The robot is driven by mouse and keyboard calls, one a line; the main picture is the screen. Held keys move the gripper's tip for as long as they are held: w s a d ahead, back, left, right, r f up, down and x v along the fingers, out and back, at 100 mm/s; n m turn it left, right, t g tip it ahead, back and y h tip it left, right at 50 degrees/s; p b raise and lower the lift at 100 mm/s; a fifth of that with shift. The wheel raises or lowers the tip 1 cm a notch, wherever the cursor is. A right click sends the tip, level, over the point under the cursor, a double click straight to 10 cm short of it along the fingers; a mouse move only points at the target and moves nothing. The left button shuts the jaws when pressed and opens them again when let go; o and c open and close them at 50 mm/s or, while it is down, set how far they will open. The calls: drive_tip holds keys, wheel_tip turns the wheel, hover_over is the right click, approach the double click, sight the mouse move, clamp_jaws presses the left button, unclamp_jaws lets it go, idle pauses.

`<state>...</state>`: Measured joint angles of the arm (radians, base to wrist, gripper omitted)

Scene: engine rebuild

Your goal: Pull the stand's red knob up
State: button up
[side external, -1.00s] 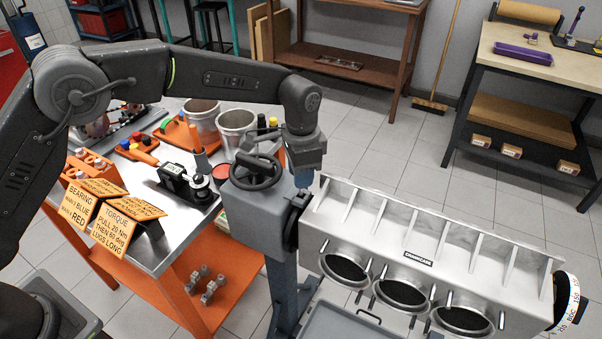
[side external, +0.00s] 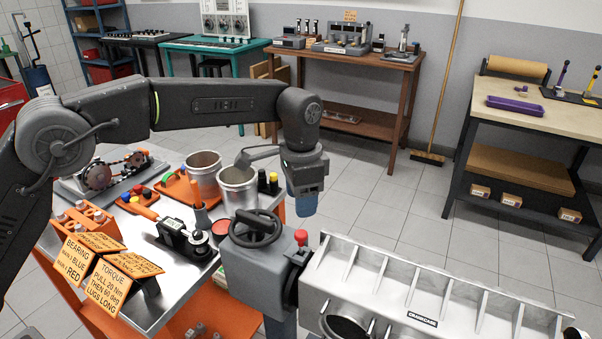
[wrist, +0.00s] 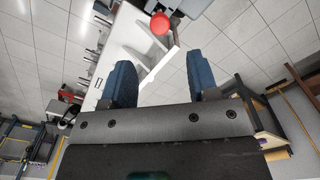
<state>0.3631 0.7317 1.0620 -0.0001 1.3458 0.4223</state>
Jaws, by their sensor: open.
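The red knob (side external: 300,237) sits on top of the grey stand (side external: 255,275), beside the stand's dark handwheel (side external: 258,228). My gripper (side external: 301,212) is above the knob, with its blue fingers pointing down and a gap between them and the knob. In the wrist view the fingers of my gripper (wrist: 158,68) are spread with nothing between them. The round red knob (wrist: 160,23) shows there beyond the fingertips, near the top edge. I cannot tell how far the knob stands out of the stand.
The silver crankcase (side external: 430,300) is fixed at the stand's right. An orange cart (side external: 225,312) with metal cans (side external: 238,190), a torque tool (side external: 185,240) and sign cards (side external: 122,285) stands at the left. The air around my gripper's right side is clear.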

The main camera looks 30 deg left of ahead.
wheel_tip(320, 180, up, 6)
drive_tip(key=shift+f, duration=0.15)
idle(0.5)
drive_tip(key=s+a+r+n+t, duration=0.35)
drive_tip(key=s+a+r, duration=0.55)
drive_tip(key=s+a, duration=0.3)
drive_tip(key=s+a+f+n+t, duration=0.1)
drive_tip(key=s+a+f+n, duration=0.1)
drive_tip(key=s, duration=0.7)
drive_tip(key=s+a+f+n+t, duration=0.1)
drive_tip(key=s+a+f+n, duration=0.2)
drive_tip(key=s+a+f, duration=0.2)
drive_tip(key=s+f, duration=0.1)
drive_tip(key=s, duration=0.2)
drive_tip(key=shift+s+a, duration=0.2)
drive_tip(key=shift+s, duration=0.15)
